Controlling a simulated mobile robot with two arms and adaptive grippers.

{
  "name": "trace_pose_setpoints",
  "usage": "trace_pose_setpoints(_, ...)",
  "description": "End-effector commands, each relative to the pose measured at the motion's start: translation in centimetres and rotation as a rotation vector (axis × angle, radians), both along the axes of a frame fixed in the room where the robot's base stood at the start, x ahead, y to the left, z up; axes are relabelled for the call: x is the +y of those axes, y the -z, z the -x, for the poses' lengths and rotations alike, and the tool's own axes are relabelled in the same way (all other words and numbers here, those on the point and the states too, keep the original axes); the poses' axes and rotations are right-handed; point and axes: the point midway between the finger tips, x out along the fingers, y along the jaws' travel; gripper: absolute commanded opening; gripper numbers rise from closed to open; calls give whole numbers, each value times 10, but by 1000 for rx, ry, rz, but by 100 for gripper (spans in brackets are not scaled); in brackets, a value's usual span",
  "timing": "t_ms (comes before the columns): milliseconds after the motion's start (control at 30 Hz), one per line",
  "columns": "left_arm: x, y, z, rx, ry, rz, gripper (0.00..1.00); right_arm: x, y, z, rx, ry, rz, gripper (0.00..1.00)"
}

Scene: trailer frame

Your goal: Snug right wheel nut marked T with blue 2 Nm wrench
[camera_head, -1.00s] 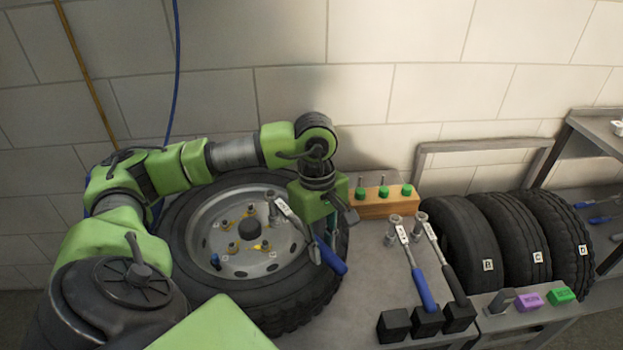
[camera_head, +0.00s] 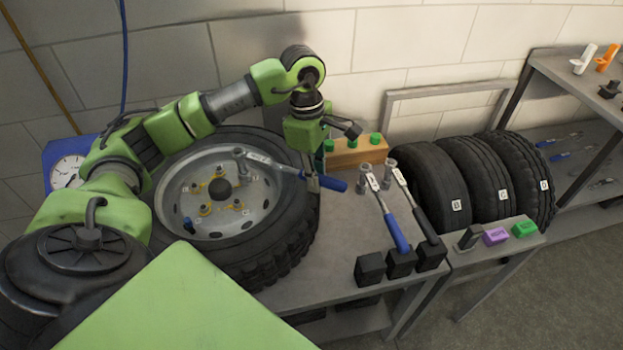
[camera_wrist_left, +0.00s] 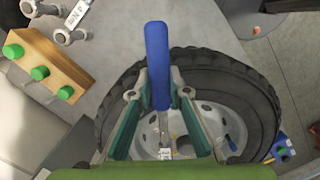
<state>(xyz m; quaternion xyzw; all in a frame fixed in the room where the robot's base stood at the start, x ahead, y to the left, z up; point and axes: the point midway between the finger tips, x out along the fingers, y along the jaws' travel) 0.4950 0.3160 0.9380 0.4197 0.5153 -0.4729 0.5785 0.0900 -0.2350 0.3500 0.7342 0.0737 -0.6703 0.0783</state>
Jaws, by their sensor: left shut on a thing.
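My left gripper (camera_head: 313,183) is shut on a blue-handled wrench (camera_head: 338,186) with a white tag. The wrench lies across the upper right of the wheel (camera_head: 283,256), its head towards the wheel's middle and its handle pointing right. Whether its socket sits on a nut cannot be told. The rim holds several nuts with yellow markers (camera_head: 222,171) around a dark hub; their letters are too small to read. In the left wrist view the blue handle (camera_wrist_left: 157,60) stands between the teal fingers, with the wheel (camera_wrist_left: 250,95) beyond. My right gripper is not in view.
On the grey bench (camera_head: 300,283) another blue-handled wrench (camera_head: 397,236) and a black-handled one (camera_head: 427,228) rest in black holders. A wooden block (camera_head: 355,152) with green knobs stands behind. Lettered tyres (camera_head: 425,185) stand right. A gauge (camera_head: 66,171) is at left.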

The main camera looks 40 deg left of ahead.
Motion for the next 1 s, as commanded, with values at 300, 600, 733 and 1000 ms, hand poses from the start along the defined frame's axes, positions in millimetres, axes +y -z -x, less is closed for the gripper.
trace_pose_setpoints(300, 7, -1, -28, -2, -136, 1, 0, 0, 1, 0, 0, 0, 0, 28)
trace_pose_setpoints(600, 19, -1, -54, -2, -273, 1, 0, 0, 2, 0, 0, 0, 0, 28)
trace_pose_setpoints(733, 21, -1, -60, -2, -305, 2, 0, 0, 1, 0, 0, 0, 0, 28)
trace_pose_setpoints(1000, 36, -1, -82, -2, -433, 2, 0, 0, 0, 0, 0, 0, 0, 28)
